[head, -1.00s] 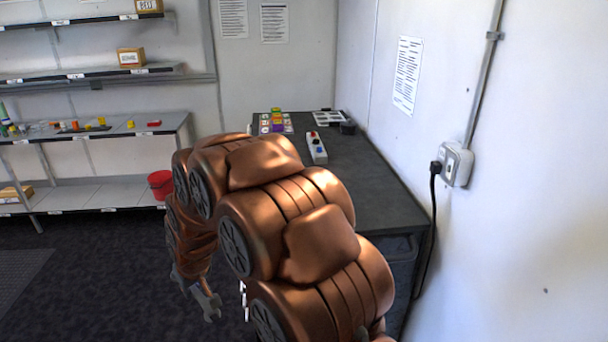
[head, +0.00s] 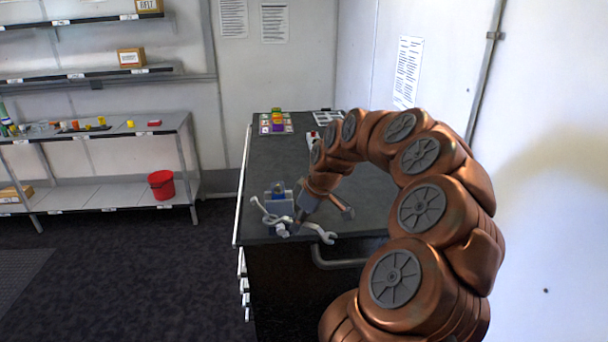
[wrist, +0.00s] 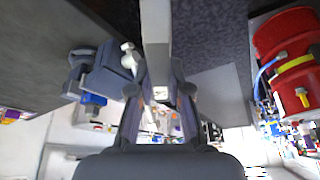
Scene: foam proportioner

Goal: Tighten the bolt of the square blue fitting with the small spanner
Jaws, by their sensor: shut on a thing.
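My gripper (head: 290,222) is shut on a grey metal spanner, whose open end (head: 328,237) points right in the head view. In the wrist view the spanner's shaft (wrist: 156,25) runs between the fingers (wrist: 158,92) towards the top edge. The blue fitting (head: 280,187) sits in a grey block like a vice (head: 279,206) at the bench's near left corner. In the wrist view the fitting (wrist: 93,99) is left of the fingers, apart from them. Its bolt is too small to make out. A pale rod lies close to the vice and gripper.
The dark bench (head: 262,150) is mostly clear in the middle. A tray with coloured blocks (head: 276,122) stands at its far end. Shelves with small parts and a red bucket (head: 161,184) are at the left. A wall (head: 540,120) bounds the right.

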